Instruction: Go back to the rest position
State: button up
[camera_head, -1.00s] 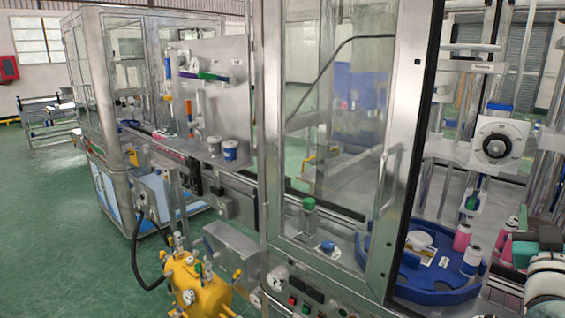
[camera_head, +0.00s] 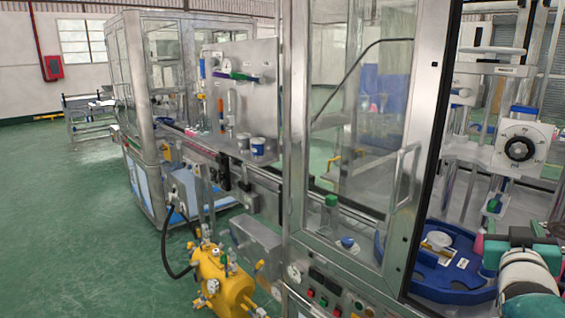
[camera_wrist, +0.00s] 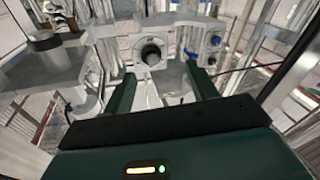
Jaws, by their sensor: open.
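My gripper (camera_wrist: 160,70) shows in the wrist view as two dark green fingers standing apart, with nothing visible between them. Beyond the fingers is a machine with a round black dial (camera_wrist: 152,52) and blue knobs at its right. In the head view, part of my arm shows at the lower right, in front of the crimping machine, but the fingertips cannot be made out there. The machine's white dial box (camera_head: 518,150) is above my arm. A blue rotary table (camera_head: 450,294) lies left of my arm, and my arm hides part of that area.
A glazed metal cabinet with an upright frame post (camera_head: 424,150) stands close in front. A yellow tank (camera_head: 222,282) with a black hose stands on the floor at lower left. A conveyor runs back toward another glass enclosure (camera_head: 150,100). Green floor (camera_head: 70,220) is clear at the left.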

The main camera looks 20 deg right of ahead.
jog(key=w+a+f+n+g+y, duration=0.1)
jog(key=w+a+f+y, duration=0.2)
jog(key=a, duration=0.5)
jog(key=w+a+f+n+y, duration=0.1)
jog(key=w+a+f+y, duration=0.15)
jog(key=a, duration=0.45)
jog(key=w+a+f+n+g+y, duration=0.1)
jog(key=w+a+f+y, duration=0.2)
jog(key=a, duration=0.5)
jog(key=s+a+f+n+g+y, duration=0.2)
jog(key=s+a, duration=0.3)
jog(key=a, duration=0.4)
jog(key=s+a+f+n+g+y, duration=0.1)
jog(key=s+a+f+g+y, duration=0.2)
jog(key=s+a, duration=0.2)
jog(key=a, duration=0.3)
jog(key=shift+s+a+f+n, duration=0.2)
jog(key=shift+a+n, duration=0.15)
jog(key=shift+n, duration=0.05)
jog(key=c, duration=0.5)
jog(key=shift+s, duration=0.15)
